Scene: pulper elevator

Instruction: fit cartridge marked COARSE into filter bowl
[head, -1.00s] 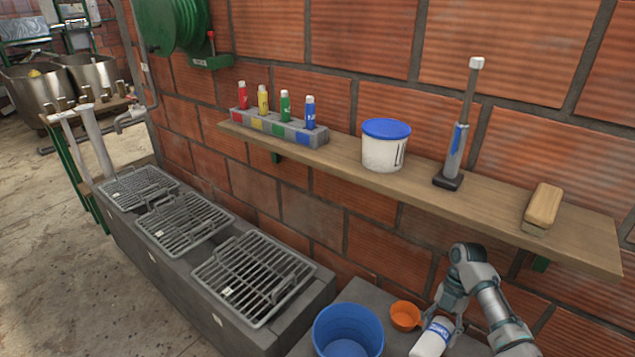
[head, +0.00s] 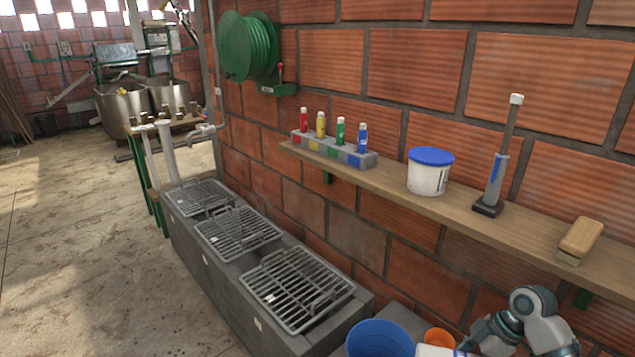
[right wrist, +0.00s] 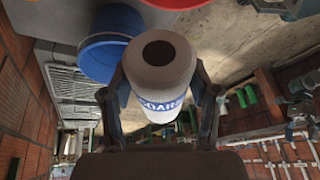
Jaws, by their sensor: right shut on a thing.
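The cartridge is a white cylinder (right wrist: 160,68) with a dark hole in its end and a blue band. Part of the word COARSE reads on the band in the right wrist view. My right gripper (right wrist: 163,100) is shut on it, one finger on each side. In the head view the cartridge (head: 440,351) shows only as a white end at the bottom edge, beside my right gripper (head: 478,342). My left gripper is not in view. I cannot make out a filter bowl for certain in either view.
A blue bucket (head: 378,338) and an orange scoop or cup (head: 438,338) stand close to the cartridge. The wall shelf (head: 470,217) above holds colored bottles, a white tub (head: 429,172), a grey upright tool (head: 499,165) and a brush (head: 579,240). Wire grates (head: 297,287) lie at left.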

